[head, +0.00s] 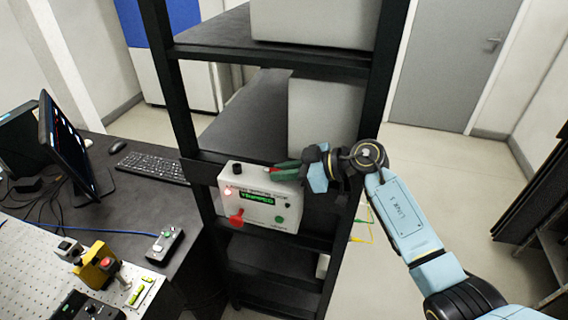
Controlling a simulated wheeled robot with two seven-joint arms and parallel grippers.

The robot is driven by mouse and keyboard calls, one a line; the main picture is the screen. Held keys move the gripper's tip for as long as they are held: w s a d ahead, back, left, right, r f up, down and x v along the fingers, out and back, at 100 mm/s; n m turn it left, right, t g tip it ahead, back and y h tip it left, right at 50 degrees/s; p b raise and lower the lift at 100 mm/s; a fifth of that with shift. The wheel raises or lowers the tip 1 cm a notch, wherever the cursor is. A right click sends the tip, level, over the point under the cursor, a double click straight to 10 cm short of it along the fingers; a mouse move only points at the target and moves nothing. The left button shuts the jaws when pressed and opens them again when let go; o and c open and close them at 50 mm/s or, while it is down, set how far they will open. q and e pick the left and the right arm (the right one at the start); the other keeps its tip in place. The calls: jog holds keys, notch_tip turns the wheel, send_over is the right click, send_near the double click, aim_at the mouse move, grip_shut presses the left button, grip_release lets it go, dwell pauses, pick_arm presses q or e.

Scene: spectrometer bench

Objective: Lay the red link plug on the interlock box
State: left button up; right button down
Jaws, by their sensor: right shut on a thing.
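The interlock box (262,217) is a pale grey box on the black rack, with a green lit display that seems to read TRIPPED. Its front carries a red lever-like part, a green button and a glowing red lamp. My right gripper (272,172) reaches in from the right, its fingers at the top right edge of the box. It is shut on a small red thing, likely the red link plug (268,169), of which only a bit shows at the fingertips. I cannot tell whether the plug touches the box top. My left gripper is not in view.
The rack's posts (352,200) and shelves frame the box, with large grey cases above and behind it. At left are a dark desk with a keyboard (152,167), a monitor (68,150), a small control box (165,245) and a perforated optics board. Yellow-green cables hang right of the box.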

jog(key=shift+f, duration=0.3)
jog(key=shift+f, duration=0.15)
dwell(0.4)
jog(key=c, duration=1.3)
grip_release()
notch_tip(320, 180, up, 10)
